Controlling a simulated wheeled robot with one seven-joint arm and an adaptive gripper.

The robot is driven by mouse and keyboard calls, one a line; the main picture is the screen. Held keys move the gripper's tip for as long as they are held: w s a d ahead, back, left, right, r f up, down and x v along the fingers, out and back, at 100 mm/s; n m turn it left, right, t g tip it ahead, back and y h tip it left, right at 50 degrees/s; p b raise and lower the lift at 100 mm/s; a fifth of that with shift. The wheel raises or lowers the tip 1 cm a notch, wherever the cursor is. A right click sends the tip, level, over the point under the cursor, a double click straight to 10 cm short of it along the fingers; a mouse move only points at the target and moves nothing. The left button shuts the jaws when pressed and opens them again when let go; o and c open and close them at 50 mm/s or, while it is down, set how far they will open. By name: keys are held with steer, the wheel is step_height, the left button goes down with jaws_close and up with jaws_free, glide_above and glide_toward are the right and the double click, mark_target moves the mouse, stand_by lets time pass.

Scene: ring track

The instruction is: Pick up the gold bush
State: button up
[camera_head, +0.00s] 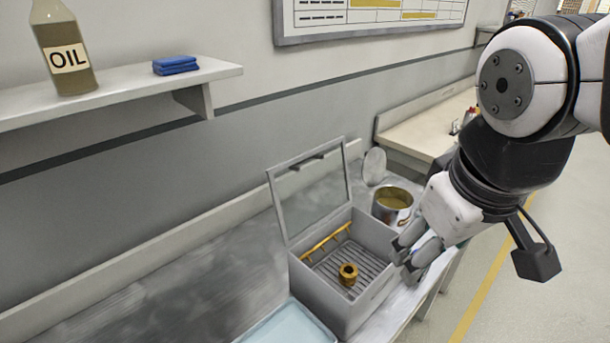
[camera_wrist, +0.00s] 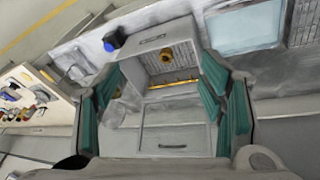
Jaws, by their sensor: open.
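The gold bush (camera_head: 348,274) is a short gold ring with a dark hole. It sits upright on the slatted floor of an open grey box (camera_head: 330,305) on the bench. In the wrist view the gold bush (camera_wrist: 165,56) shows inside the box, above the picture's centre. My gripper (camera_head: 406,260) is at the right side of the box, outside its right wall in the head picture, apart from the bush. In the wrist view my gripper (camera_wrist: 160,100) has its fingers spread wide to left and right with nothing between them.
The box's framed lid (camera_head: 311,190) stands raised at its back. A yellow bar (camera_head: 327,243) lies inside along the back. A metal pot (camera_head: 392,203) stands behind right. A pale blue tray (camera_head: 290,328) lies in front. A shelf holds an oil bottle (camera_head: 66,50) and blue cloth (camera_head: 175,65).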

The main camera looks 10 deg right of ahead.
steer(key=w+f+n+g+h, duration=0.1)
steer(key=w+f+n, duration=0.1)
steer(key=w+n, duration=0.5)
steer(key=n+g+y+p, duration=0.2)
steer(key=n, duration=1.3)
glide_above(349, 270)
step_height(349, 270, down, 17)
step_height(349, 270, down, 14)
steer(key=shift+b, duration=0.35)
jaws_close()
